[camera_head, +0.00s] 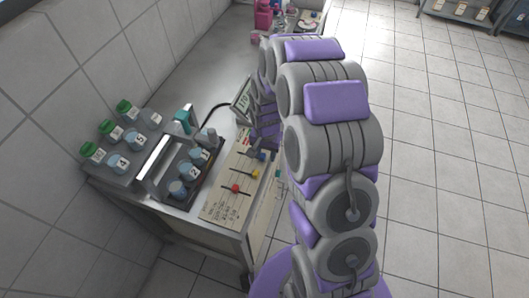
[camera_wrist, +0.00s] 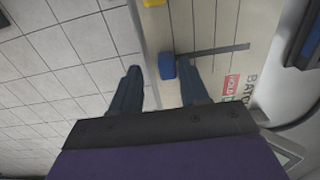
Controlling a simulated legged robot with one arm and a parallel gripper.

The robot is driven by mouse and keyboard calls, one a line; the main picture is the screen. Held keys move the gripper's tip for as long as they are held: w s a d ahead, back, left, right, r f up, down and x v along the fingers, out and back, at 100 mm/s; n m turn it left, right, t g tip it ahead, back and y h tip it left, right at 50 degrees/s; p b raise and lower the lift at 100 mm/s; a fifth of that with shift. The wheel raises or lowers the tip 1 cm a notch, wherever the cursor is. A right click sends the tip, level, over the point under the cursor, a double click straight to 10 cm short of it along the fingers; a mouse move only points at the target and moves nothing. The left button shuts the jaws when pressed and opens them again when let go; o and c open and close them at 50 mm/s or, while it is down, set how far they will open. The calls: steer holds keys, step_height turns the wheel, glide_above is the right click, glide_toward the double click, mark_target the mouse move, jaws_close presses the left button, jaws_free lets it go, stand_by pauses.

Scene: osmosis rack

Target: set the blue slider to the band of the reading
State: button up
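The blue slider (camera_wrist: 167,67) is a small blue block on a dark slot in the beige panel (camera_wrist: 222,18). In the wrist view my gripper (camera_wrist: 160,65) is open, with its fingertips either side of the slider's near end. The slider is closer to the right finger; I cannot tell whether they touch. In the head view the blue slider (camera_head: 261,156) sits at the panel's far end, past the yellow slider (camera_head: 253,173) and the red slider (camera_head: 236,188). A tilted display (camera_head: 243,100) stands behind the panel; its reading is too small to read. My arm hides much of my gripper there.
Left of the panel stand a metal rack (camera_head: 150,171) with numbered jars and several green-capped bottles (camera_head: 92,152). Pink containers (camera_head: 263,15) stand on the far counter. Red-and-white lettering (camera_wrist: 231,82) marks the panel near my gripper.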

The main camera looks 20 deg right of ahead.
steer(key=shift+c, duration=0.7)
steer(key=shift+a, duration=0.15)
steer(key=shift+c, duration=0.8)
steer(key=shift+a, duration=0.9)
steer(key=c, duration=0.4)
steer(key=shift+d, duration=0.45)
jaws_close()
steer(key=shift+w+a+r+p, duration=0.1)
steer(key=shift+w+a+p, duration=0.25)
steer(key=shift+w+a, duration=0.45)
steer(key=shift+w+a+f+p, duration=0.1)
steer(key=shift+w+a+p, duration=0.35)
steer(key=shift+a, duration=0.65)
steer(key=shift+w+a+r+p, duration=0.1)
steer(key=shift+w+a+p, duration=0.15)
steer(key=shift+w+a, duration=0.6)
steer(key=shift+s, duration=0.1)
steer(key=o, duration=0.7)
jaws_free()
steer(key=shift+d, duration=0.2)
steer(key=shift+o, duration=0.2)
steer(key=shift+s+a, duration=0.1)
